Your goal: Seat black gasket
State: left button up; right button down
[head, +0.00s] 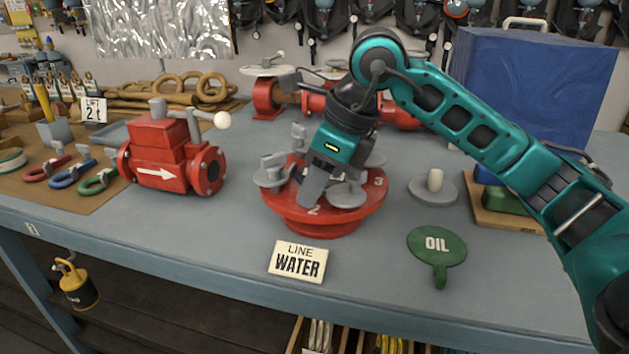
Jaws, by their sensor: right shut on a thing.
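My right gripper (313,190) reaches down over the near side of a red round base (312,222) marked with numbers, by the 2. Its fingers are shut at a grey disc-shaped lid (349,197), but the gripped part is hidden behind them. Another grey lid with a block handle (271,174) sits at the left of the base, and more grey lids are partly hidden behind my arm. I cannot make out a black gasket; the gripper and lids cover much of the base. My left gripper is not in view.
A red valve (160,150) with an arrow stands left. A grey disc with a pale peg (433,187) sits right. A blue box (530,95) stands behind. The front bench edge is mostly clear.

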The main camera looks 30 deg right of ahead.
jog(key=shift+f, duration=0.15)
jog(key=c, duration=0.8)
grip_release()
jog(key=shift+s, duration=0.1)
jog(key=v, duration=0.6)
jog(key=shift+p, duration=0.4)
jog(key=p+v, duration=0.1)
jog(key=v, duration=0.6)
